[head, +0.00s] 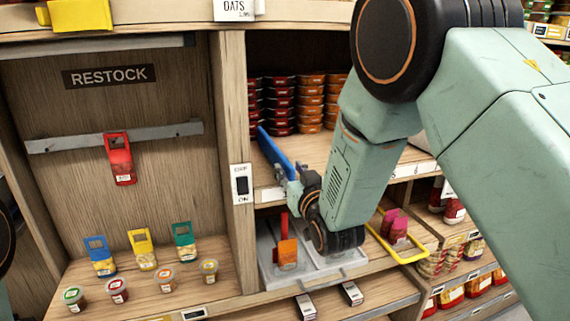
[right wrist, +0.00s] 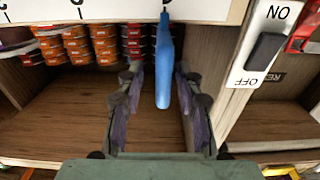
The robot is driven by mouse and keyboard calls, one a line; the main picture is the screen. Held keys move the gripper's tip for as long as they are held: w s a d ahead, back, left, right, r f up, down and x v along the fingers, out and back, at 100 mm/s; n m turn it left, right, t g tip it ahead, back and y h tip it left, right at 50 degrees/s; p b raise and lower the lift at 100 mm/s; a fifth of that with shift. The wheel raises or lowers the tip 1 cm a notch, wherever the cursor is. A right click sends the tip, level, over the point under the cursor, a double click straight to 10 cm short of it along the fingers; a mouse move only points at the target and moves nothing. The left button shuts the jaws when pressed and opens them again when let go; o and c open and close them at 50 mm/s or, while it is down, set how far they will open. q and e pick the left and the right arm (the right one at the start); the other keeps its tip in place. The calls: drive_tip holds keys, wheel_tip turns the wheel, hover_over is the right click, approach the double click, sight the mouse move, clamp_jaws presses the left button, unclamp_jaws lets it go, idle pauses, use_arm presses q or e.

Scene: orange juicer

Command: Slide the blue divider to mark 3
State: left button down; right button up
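In the right wrist view the blue divider (right wrist: 165,75) hangs down from the top, between my two fingers, with a gap on either side. My right gripper (head: 290,183) is at the divider's front end; in the right wrist view the gripper (right wrist: 160,85) is open. My left gripper is out of view.
Stacked tins (head: 297,102) fill the back of the shelf. A switch plate (head: 241,184) is on the post just left. A red tag (head: 119,160) hangs on the RESTOCK panel.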

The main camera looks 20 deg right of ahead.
drive_tip(key=shift+w+d, duration=0.25)
drive_tip(key=shift+w, duration=0.8)
drive_tip(key=shift+w+a+r, duration=0.1)
drive_tip(key=shift+a+r, duration=0.15)
drive_tip(key=shift+a, duration=0.5)
drive_tip(key=shift+w+d+f, duration=0.25)
drive_tip(key=shift+w+d, duration=0.05)
drive_tip(key=shift+d, duration=0.1)
drive_tip(key=shift+c, duration=0.2)
drive_tip(key=shift+d, duration=0.15)
drive_tip(key=c, duration=0.3)
drive_tip(key=shift+s+a+r, duration=0.2)
drive_tip(key=shift+s+a, duration=0.05)
drive_tip(key=shift+a, duration=0.15)
clamp_jaws()
drive_tip(key=shift+d, duration=0.2)
